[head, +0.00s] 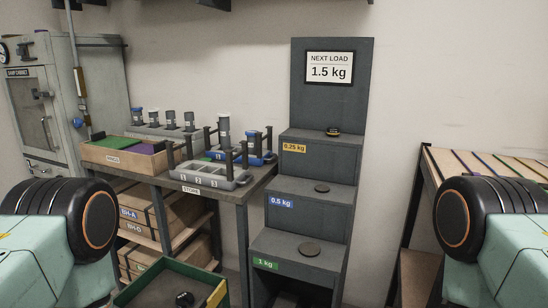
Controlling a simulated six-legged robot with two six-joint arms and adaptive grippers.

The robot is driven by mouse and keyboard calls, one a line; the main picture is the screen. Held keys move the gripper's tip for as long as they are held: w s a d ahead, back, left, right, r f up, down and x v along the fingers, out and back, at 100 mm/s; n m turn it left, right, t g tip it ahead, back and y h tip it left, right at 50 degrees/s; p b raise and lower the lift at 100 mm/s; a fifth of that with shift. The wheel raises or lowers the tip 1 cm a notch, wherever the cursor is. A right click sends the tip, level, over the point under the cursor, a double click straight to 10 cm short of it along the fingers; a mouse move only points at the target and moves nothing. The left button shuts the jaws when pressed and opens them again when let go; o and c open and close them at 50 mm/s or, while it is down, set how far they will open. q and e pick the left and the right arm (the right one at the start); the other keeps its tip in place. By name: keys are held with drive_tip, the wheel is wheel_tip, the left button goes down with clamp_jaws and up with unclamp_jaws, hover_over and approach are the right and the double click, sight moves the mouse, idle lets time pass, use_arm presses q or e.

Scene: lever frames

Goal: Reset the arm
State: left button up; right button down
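Parts of my own two arms show at the lower corners. My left arm (60,225) comes in from the left as a pale green link with a black ribbed joint and an orange ring. My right arm (490,225) looks alike at the right edge. Both arms are cut off by the frame. Neither gripper shows, so I cannot see whether they hold anything. No contact between the visible arm parts and other things can be made out.
A grey stepped stand (325,155) has dark round pieces on its steps and a "NEXT LOAD 1.5 kg" sign (330,67). A bench (240,191) holds racks and trays. A green-walled bin (135,287) stands low in front. A slatted table (500,170) is at right.

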use_arm(q)
drive_tip(key=shift+w+d+r, duration=0.15)
drive_tip(key=shift+w+r, duration=0.05)
drive_tip(key=shift+w, duration=0.3)
use_arm(e)
drive_tip(key=shift+w+r, duration=0.1)
drive_tip(key=shift+w, duration=0.25)
use_arm(q)
drive_tip(key=shift+f, duration=0.1)
use_arm(e)
drive_tip(key=shift+d, duration=0.1)
